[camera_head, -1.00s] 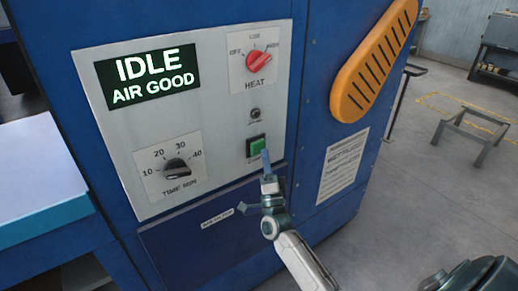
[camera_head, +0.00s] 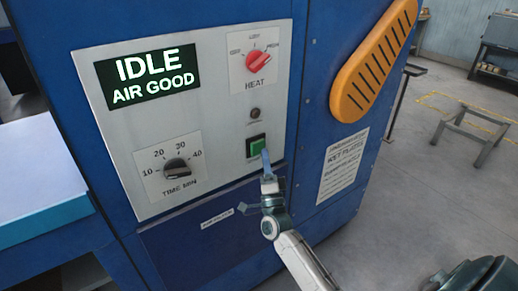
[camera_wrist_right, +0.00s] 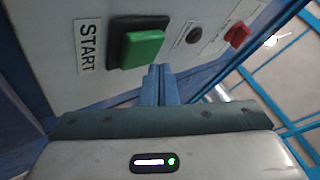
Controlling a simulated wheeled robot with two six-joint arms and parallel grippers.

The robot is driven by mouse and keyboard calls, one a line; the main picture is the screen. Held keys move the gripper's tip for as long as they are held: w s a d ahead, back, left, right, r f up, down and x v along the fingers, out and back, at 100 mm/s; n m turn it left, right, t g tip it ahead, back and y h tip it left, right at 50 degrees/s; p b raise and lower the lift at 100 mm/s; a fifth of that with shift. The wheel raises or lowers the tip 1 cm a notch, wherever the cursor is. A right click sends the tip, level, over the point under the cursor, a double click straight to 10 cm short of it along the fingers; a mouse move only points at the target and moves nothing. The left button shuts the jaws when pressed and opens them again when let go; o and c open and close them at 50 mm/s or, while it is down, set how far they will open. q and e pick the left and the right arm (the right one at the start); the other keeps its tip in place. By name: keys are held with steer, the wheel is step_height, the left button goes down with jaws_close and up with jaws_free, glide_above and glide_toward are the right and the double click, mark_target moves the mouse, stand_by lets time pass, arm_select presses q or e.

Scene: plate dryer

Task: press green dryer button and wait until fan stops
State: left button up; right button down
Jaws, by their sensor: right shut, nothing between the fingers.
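The green start button (camera_head: 256,146) sits in a black housing low on the right of the dryer's grey control panel (camera_head: 225,100). In the right wrist view the green button (camera_wrist_right: 142,48) stands out from the panel beside a "START" label (camera_wrist_right: 86,48). My right gripper (camera_head: 266,158) is shut and empty, its blue fingertips (camera_wrist_right: 160,78) just below and right of the button in the head view. I cannot tell whether they touch it. The display (camera_head: 148,78) reads "IDLE AIR GOOD". My left gripper is not in view.
Above the button are a small dark round indicator (camera_head: 255,113) and the red heat knob (camera_head: 263,59). The black time knob (camera_head: 177,168) is to the left.

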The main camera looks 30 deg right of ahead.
steer(key=shift+w, duration=0.1)
steer(key=shift+w, duration=0.35)
steer(key=shift+w+y+b, duration=0.3)
steer(key=shift+w+b, duration=0.15)
steer(key=shift+b, duration=0.1)
stand_by(0.7)
stand_by(0.3)
steer(key=shift+s+p, duration=0.35)
steer(key=shift+s, duration=0.55)
steer(key=s+p, duration=0.1)
steer(key=s, duration=0.4)
steer(key=shift+d+p, duration=0.2)
steer(key=shift+p, duration=0.2)
